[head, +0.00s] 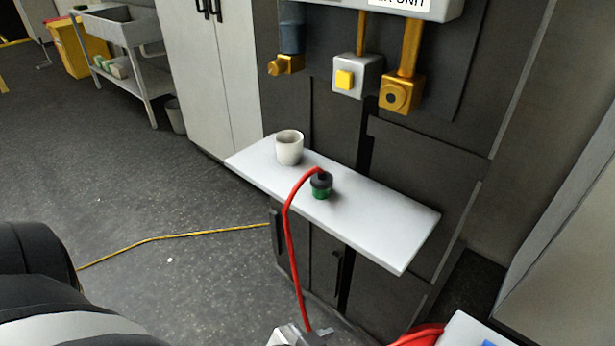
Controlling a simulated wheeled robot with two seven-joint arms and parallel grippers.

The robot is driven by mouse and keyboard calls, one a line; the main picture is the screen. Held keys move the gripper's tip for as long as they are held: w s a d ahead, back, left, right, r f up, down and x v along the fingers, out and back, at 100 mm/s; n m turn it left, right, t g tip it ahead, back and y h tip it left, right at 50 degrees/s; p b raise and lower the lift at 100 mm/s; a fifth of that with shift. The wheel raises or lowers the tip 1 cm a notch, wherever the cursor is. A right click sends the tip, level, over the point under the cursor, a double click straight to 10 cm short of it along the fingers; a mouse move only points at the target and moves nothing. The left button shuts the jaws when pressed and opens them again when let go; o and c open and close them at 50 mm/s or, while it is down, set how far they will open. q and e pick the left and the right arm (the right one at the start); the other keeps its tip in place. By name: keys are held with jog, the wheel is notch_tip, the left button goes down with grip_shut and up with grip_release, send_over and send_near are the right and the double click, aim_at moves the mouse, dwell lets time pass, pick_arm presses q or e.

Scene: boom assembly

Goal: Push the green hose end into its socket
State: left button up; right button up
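The green hose end (321,187) is a dark connector with a green ring. It stands about upright on the white shelf (385,230), and a red hose (290,235) runs from its top over the front edge and down. Above the shelf are two brass fittings, one at the left (286,65) and one at the right (402,95). I cannot tell which is the hose's socket. No gripper fingers show. A grey metallic piece at the bottom edge is cut off, and I cannot tell what it is. Nothing is seen holding the hose end.
A white cup (289,148) stands on the shelf left of the hose end. A grey box with a yellow button (345,79) sits between the brass fittings. A yellow cable (180,236) lies on the floor. The right part of the shelf is clear.

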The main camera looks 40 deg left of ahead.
pick_arm(q)
jog(key=shift+s, duration=0.15)
jog(key=o, duration=0.4)
jog(key=shift+s+d, duration=0.1)
jog(key=o, duration=0.4)
jog(key=shift+r, duration=0.1)
jog(key=s+a+r+m+g+y+p, duration=0.1)
jog(key=a+r+m+g+y+p, duration=0.1)
jog(key=a+r+m+g, duration=0.25)
jog(key=w+r+m+g, duration=0.2)
jog(key=w+r+m, duration=0.6)
jog(key=w+m, duration=0.7)
jog(key=w+a+r+m, duration=0.2)
jog(key=a+r+m, duration=0.2)
jog(key=a, duration=0.1)
jog(key=w+a+r+m+y, duration=0.1)
jog(key=w+a+r+m, duration=0.1)
jog(key=a+r+m, duration=0.2)
jog(key=w+a+r+m, duration=0.1)
jog(key=a+r+m, duration=0.3)
jog(key=a+m, duration=0.1)
jog(key=shift+w+a+r+y, duration=0.15)
jog(key=shift+w+a+y, duration=0.2)
jog(key=shift+a, duration=0.2)
